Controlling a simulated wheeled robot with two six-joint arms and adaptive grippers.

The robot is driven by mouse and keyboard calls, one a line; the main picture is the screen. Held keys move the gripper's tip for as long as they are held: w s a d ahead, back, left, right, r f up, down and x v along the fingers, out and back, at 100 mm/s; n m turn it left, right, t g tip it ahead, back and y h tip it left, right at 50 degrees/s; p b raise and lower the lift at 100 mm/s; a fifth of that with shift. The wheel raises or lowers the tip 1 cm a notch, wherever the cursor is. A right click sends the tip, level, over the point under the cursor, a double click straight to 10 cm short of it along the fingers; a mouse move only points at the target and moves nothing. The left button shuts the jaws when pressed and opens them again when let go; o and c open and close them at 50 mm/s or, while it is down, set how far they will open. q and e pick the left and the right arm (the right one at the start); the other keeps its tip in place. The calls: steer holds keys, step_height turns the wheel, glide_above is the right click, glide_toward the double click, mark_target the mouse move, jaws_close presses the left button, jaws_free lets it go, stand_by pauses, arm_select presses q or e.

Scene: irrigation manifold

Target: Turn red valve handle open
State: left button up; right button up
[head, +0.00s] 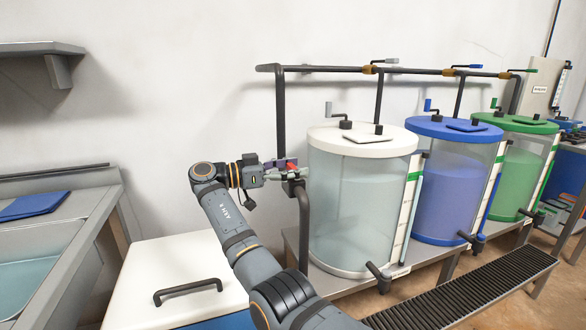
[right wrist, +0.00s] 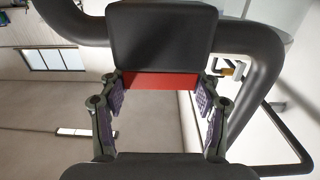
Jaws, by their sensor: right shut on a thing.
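The red valve handle (right wrist: 160,81) spans between the purple-padded fingers of my right gripper (right wrist: 160,97) in the right wrist view. In the head view only a small red part of the handle (head: 291,166) shows beside my right gripper (head: 284,173), by the dark pipe left of the white-lidded tank. The right gripper is shut on the handle. The fingers hide much of the handle in the head view, and I cannot tell its exact angle there. My left gripper is not in view.
A white-lidded tank (head: 358,211) stands close right of the gripper, with blue-lidded (head: 451,180) and green-lidded (head: 521,160) tanks beyond. A dark pipe (head: 281,115) runs up the wall and across above them. A white chest lid (head: 175,275) and a sink (head: 35,265) are at left.

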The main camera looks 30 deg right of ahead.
steer(key=o, duration=1.2)
steer(key=shift+c, duration=0.2)
steer(key=v, duration=0.7)
steer(key=shift+a, duration=0.2)
